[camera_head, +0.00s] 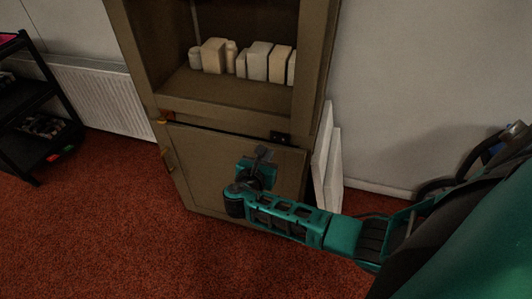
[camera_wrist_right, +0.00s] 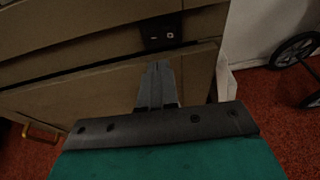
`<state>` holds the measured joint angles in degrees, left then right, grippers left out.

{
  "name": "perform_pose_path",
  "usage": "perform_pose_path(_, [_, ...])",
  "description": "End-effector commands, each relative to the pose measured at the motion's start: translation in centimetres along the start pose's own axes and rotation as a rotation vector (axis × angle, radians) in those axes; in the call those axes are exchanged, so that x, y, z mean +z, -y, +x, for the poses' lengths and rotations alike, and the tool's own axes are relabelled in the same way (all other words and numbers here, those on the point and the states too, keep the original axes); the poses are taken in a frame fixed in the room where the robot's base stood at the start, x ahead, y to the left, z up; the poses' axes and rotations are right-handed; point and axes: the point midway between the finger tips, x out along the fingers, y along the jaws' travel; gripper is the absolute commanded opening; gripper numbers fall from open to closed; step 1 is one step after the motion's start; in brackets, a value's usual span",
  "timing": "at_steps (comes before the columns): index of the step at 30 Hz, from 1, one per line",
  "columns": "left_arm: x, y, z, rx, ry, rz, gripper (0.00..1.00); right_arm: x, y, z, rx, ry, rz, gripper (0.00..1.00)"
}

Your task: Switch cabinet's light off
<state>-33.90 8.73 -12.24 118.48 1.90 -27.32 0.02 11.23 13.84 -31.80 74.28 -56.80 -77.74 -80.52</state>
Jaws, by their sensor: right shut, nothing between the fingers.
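The brown cabinet (camera_head: 228,107) stands against the wall, with an open shelf above and a closed door (camera_head: 203,150) below. A small black switch box (camera_head: 280,138) sits on its front, at the right, just above the door. It also shows in the right wrist view as a black switch box (camera_wrist_right: 162,33) with two small pale marks. My right gripper (camera_head: 263,153) is in front of the door, a little below and left of the switch. In the right wrist view its fingers (camera_wrist_right: 157,66) are together and empty, pointing up towards the switch, apparently short of it. My left gripper is not in view.
Several pale boxes and jars (camera_head: 256,61) stand on the cabinet shelf. White panels (camera_head: 328,160) lean beside the cabinet on the right. A black shelf cart (camera_head: 30,105) and a radiator (camera_head: 102,98) are at the left. Red carpet (camera_head: 100,230) is clear in front.

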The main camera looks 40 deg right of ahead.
Motion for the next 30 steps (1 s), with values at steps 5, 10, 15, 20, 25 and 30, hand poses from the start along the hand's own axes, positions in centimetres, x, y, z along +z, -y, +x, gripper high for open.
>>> perform_pose_path(5, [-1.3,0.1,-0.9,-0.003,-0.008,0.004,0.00,0.2,-0.4,-4.8,0.006,-0.007,0.001,0.00])
perform_pose_path(10, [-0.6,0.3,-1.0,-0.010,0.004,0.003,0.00,0.1,-0.5,-7.5,0.005,-0.005,-0.001,0.00])
perform_pose_path(15, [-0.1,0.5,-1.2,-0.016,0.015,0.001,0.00,0.0,-0.6,-8.8,0.004,-0.004,0.000,0.00])
perform_pose_path(20, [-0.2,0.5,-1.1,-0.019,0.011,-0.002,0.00,0.0,-0.5,-8.9,0.004,-0.003,0.000,0.00])
perform_pose_path(25, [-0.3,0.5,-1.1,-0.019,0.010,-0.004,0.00,0.0,-0.5,-8.9,0.004,-0.003,0.000,0.00])
perform_pose_path(30, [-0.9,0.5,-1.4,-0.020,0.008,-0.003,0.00,0.3,-0.7,-9.1,0.013,-0.010,-0.003,0.00])
